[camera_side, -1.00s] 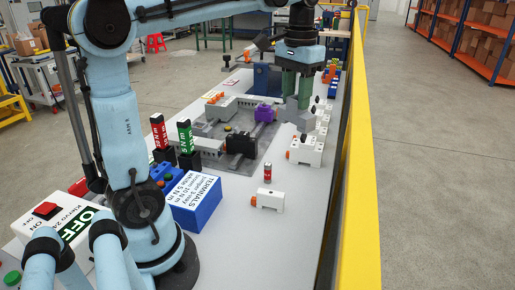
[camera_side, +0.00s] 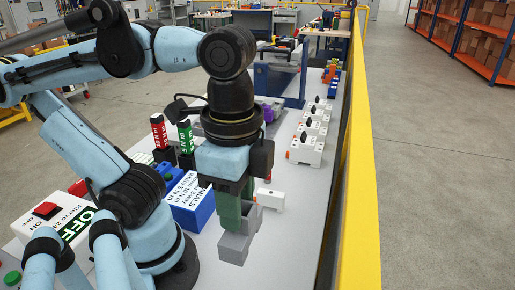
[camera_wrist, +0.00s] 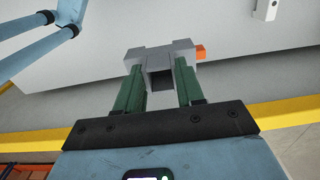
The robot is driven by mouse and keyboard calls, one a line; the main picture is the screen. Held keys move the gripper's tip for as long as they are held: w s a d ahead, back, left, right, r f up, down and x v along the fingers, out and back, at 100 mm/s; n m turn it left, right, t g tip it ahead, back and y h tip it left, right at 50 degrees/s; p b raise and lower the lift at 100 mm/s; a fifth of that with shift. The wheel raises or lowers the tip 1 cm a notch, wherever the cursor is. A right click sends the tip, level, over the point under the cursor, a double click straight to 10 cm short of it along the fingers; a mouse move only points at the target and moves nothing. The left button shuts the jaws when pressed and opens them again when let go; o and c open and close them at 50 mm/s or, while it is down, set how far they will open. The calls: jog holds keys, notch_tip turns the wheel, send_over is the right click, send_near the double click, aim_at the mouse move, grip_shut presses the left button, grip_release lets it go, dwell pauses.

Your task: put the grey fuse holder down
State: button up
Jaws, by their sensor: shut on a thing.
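The grey fuse holder (camera_side: 234,247) is between the green fingers of my gripper (camera_side: 232,213) at the near part of the bench. My gripper is shut on it. In the wrist view the grey fuse holder (camera_wrist: 160,56) shows as a stepped block with an orange part at its right end, and the fingers of my gripper (camera_wrist: 160,85) press on it from both sides. I cannot tell whether its underside touches the bench top or hangs a little above it.
A white device (camera_side: 270,199) lies just behind and right of the holder. A blue terminals box (camera_side: 192,205) is at the left. A row of white devices (camera_side: 307,148) runs along the bench's right side by the yellow rail (camera_side: 355,190).

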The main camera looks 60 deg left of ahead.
notch_tip(320, 180, down, 5)
jog(key=shift+w+r, duration=0.1)
jog(key=shift+r, duration=0.1)
jog(key=shift+w+a+f, duration=0.1)
jog(key=shift+a+f, duration=0.05)
jog(key=shift+f, duration=0.05)
jog(key=shift+w+a+f, duration=1.1)
jog(key=shift+a+f, duration=0.45)
jog(key=shift+f, duration=0.25)
jog(key=shift+w+a+f, duration=1.1)
jog(key=shift+a+f, duration=0.4)
jog(key=shift+f, duration=0.3)
jog(key=shift+w+a+f, duration=1.1)
jog(key=shift+a+f, duration=0.45)
jog(key=shift+f, duration=0.25)
jog(key=shift+f, duration=0.15)
jog(key=o, duration=1.2)
jog(key=shift+c, duration=0.2)
